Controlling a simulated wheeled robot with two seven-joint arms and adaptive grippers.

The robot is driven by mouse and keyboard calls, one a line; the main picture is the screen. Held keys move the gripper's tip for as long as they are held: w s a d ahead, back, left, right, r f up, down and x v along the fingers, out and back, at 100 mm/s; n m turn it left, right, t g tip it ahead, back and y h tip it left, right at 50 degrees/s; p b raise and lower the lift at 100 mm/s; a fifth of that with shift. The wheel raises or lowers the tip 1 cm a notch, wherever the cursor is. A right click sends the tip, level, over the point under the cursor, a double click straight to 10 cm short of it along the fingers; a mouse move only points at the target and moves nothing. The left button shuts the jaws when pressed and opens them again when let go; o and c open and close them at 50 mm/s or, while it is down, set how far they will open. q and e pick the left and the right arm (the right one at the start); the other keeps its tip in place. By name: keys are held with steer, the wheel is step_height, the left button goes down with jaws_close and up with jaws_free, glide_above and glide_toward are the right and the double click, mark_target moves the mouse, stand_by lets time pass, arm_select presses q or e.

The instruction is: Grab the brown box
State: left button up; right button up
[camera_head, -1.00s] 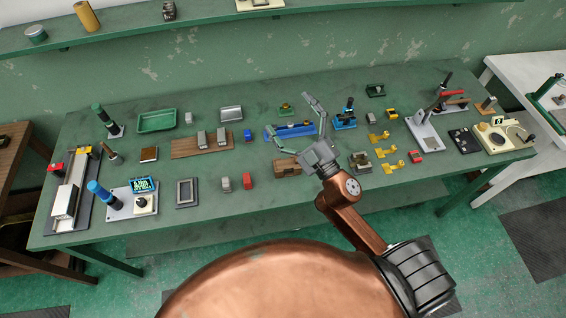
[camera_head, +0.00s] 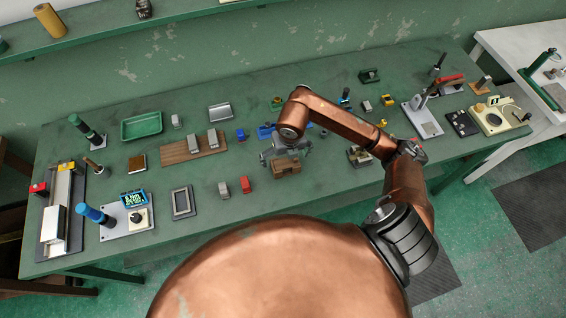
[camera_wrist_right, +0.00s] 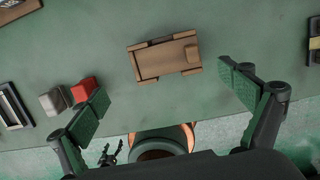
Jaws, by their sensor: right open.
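The brown box (camera_head: 286,168) lies on the green table in front of my torso, below my right gripper in the head view. Nothing is between the pads. My left gripper is not in view.
A red block (camera_head: 246,184) and a grey block (camera_head: 224,190) stand left of the box; in the wrist view they sit by the left finger. A blue item (camera_head: 266,131) lies behind.

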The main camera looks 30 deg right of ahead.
mark_target(285, 164)
steer(key=shift+w+d+f, duration=0.1)
steer(key=shift+d+f, duration=0.2)
steer(key=shift+d, duration=0.1)
steer(key=shift+w+d+f, duration=0.1)
steer(key=shift+w+f, duration=0.05)
steer(key=shift+f, duration=1)
steer(key=shift+w+f, duration=0.2)
steer(key=shift+f, duration=1)
steer(key=shift+w+d+f, duration=0.1)
steer(key=shift+w+f, duration=0.05)
steer(key=shift+f, duration=1)
steer(key=shift+c, duration=0.6)
steer(key=shift+a+r, duration=0.1)
steer(key=c, duration=1.3)
